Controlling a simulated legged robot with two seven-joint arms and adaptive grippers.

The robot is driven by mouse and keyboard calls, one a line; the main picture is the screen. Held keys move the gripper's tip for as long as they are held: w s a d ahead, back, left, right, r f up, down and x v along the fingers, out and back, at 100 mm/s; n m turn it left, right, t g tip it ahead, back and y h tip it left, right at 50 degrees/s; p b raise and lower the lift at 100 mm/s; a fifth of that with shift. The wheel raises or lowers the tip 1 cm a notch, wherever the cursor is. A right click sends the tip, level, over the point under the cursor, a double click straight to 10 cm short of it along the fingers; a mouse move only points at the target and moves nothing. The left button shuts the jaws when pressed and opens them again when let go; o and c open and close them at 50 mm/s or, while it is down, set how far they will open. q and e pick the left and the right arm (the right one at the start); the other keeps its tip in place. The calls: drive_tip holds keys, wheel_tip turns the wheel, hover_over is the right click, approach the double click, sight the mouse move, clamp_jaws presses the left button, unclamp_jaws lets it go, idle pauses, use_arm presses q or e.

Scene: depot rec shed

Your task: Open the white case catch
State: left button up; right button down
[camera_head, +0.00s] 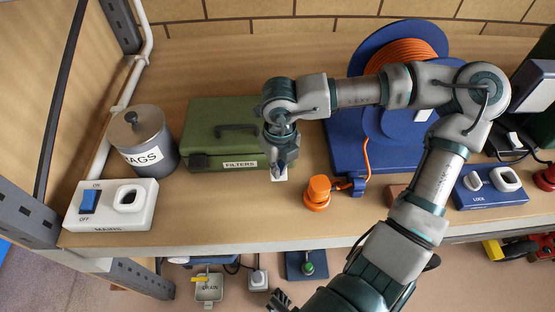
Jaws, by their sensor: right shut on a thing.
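The green case (205,123) lies on the wooden shelf, with a dark handle on top and a FILTERS label on its front. The white catch (280,177) shows just below my right gripper's fingertips, by the case's front right corner. My right gripper (281,166) points down and is shut on the white catch. The gripper and wrist hide most of the catch and the case's right end, so I cannot tell how far the catch is turned. My left gripper is not in view.
A grey RAGS tin (137,124) and a white switch box (146,217) stand left of the case. An orange knob (318,187) and a blue hose reel (347,142) are close on the right. A blue LOCK box (480,200) is beyond my right arm.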

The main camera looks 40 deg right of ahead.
drive_tip(key=shift+s+a+r, duration=0.15)
drive_tip(key=shift+s+r, duration=0.1)
drive_tip(key=shift+r, duration=0.05)
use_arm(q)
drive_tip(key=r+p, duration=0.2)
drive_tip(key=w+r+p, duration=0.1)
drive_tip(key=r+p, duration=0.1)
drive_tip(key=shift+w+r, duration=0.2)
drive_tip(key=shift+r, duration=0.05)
use_arm(e)
wheel_tip(320, 180, up, 8)
drive_tip(key=shift+s+a+f, duration=0.2)
drive_tip(key=shift+s+a, duration=0.25)
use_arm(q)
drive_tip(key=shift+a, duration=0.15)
use_arm(e)
drive_tip(key=shift+a, duration=0.15)
